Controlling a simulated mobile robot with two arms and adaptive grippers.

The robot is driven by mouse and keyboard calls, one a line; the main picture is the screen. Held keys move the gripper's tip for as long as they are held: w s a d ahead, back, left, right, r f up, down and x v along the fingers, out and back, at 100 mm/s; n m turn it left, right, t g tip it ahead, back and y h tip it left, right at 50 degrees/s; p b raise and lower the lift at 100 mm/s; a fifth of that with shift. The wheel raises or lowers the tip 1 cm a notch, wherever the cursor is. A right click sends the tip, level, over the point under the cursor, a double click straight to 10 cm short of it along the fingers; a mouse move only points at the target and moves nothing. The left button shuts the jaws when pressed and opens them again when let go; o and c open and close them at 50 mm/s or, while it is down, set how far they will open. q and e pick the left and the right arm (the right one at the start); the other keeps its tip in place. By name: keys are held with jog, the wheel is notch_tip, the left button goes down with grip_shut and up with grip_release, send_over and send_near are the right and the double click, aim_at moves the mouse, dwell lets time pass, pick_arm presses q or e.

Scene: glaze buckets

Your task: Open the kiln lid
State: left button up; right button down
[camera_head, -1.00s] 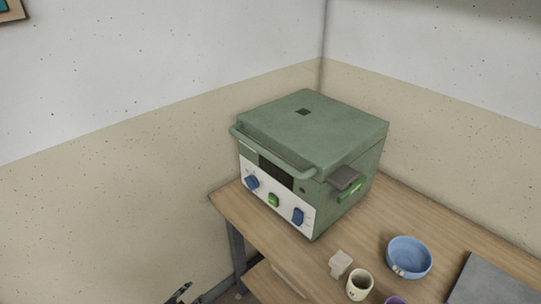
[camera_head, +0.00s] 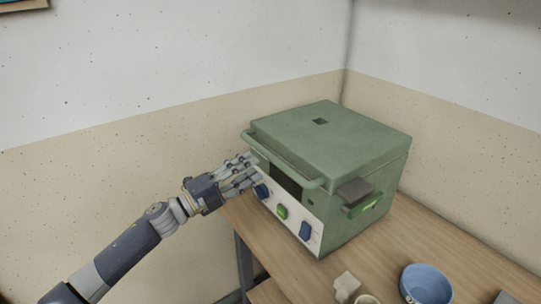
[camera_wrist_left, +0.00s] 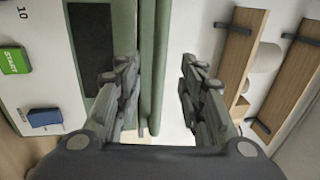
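The green kiln (camera_head: 345,215) stands on the wooden table with its lid (camera_head: 335,140) shut. The lid's long bar handle (camera_head: 290,168) runs along the top front edge, above the white control panel. My left gripper (camera_head: 250,168) is at the handle's left end, in front of the kiln. In the left wrist view, its two fingers (camera_wrist_left: 158,85) are apart and the green handle bar (camera_wrist_left: 161,50) runs between them. A gap shows between the bar and the right finger. Whether the left finger touches the bar, I cannot tell. My right gripper is not in view.
The panel has blue knobs (camera_head: 305,231) and a green button (camera_head: 282,212) just below the handle. A blue bowl (camera_head: 427,285), a small pale block (camera_head: 346,286) and a cup (camera_head: 367,299) are on the table (camera_head: 290,255). Walls stand close behind the kiln.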

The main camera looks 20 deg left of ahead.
aim_at(270, 157)
pick_arm(q)
jog(key=p+x, duration=0.1)
jog(key=x, duration=0.6)
jog(key=shift+w+d, duration=0.15)
grip_shut()
